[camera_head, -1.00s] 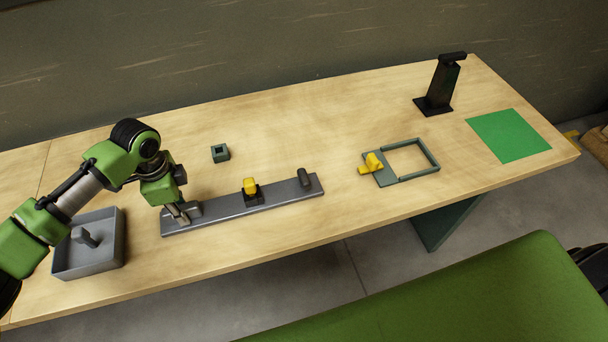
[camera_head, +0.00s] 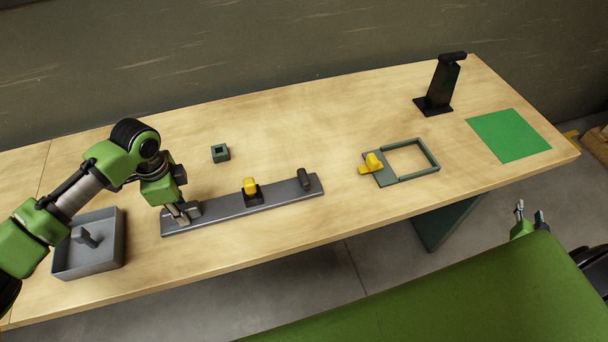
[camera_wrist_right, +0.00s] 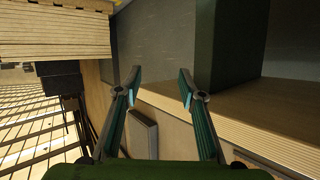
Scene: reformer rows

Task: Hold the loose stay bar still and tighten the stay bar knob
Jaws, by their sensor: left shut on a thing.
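A long grey bar (camera_head: 220,215), which I take for the stay bar, lies flat along the front of the table. It has a grey block at its left end, a yellow knob (camera_head: 250,185) in a black holder near its middle and a dark upright knob (camera_head: 303,178) at its right end. I cannot tell which is the stay bar knob. My left gripper (camera_head: 181,214) is shut on the block at the bar's left end and partly hides it. My right gripper (camera_head: 529,213) is open and empty beyond the table's front edge, far right of the bar; its parted fingers show in the right wrist view (camera_wrist_right: 160,85).
A grey tray (camera_head: 118,245) stands left of the bar. A small dark green socket block (camera_head: 220,153) sits behind it. A green frame (camera_head: 421,148) with a yellow clamp, a black stand (camera_head: 440,90) and a green mat (camera_head: 508,135) lie to the right. A green padded surface (camera_head: 450,300) fills the foreground.

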